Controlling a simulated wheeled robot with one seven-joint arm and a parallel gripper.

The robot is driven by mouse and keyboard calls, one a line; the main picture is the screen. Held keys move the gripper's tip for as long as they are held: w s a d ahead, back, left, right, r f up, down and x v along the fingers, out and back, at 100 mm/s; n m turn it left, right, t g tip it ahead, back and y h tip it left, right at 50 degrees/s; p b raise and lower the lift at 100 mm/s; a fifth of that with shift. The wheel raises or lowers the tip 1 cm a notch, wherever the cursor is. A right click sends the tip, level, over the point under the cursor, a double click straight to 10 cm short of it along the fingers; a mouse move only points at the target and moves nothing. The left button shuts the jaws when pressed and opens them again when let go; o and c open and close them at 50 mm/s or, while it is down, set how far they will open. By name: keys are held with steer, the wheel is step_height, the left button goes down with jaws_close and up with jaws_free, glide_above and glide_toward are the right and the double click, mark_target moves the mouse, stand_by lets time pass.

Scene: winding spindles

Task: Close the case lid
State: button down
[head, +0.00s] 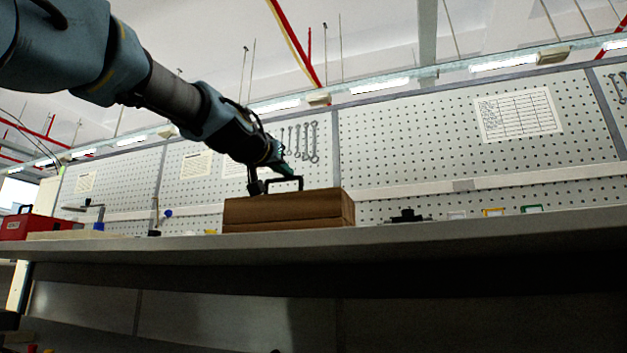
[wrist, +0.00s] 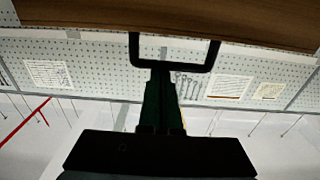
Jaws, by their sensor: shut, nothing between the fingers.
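The brown wooden case (head: 290,212) sits on the bench in the middle of the head view. Its lid appears down on the base, with a dark seam along the front; I cannot tell whether it is fully closed. A black handle (head: 300,184) stands up from the top. In the wrist view, the lid's wooden surface (wrist: 200,14) crosses the top edge with the handle (wrist: 207,68) below it. My gripper (head: 280,170) is above the case at the handle. Its shut fingers (wrist: 160,78) reach the handle bar in the picture; contact cannot be told.
The bench (head: 450,231) runs across the head view. A red toolbox (head: 38,228) stands at the far left. A black item (head: 407,215) and small yellow (head: 493,212) and green (head: 532,209) items lie to the right. The pegboard wall (head: 420,140) stands behind.

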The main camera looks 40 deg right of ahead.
stand_by(0.4)
steer(key=r+p, duration=0.2)
steer(key=p, duration=0.1)
steer(key=r+p, duration=0.1)
steer(key=r, duration=0.1)
steer(key=shift+w+d, duration=0.2)
steer(key=shift+d, duration=0.15)
steer(key=f+b+v, duration=0.1)
steer(key=v, duration=0.9)
steer(key=shift+b, duration=0.3)
steer(key=shift+f, duration=0.15)
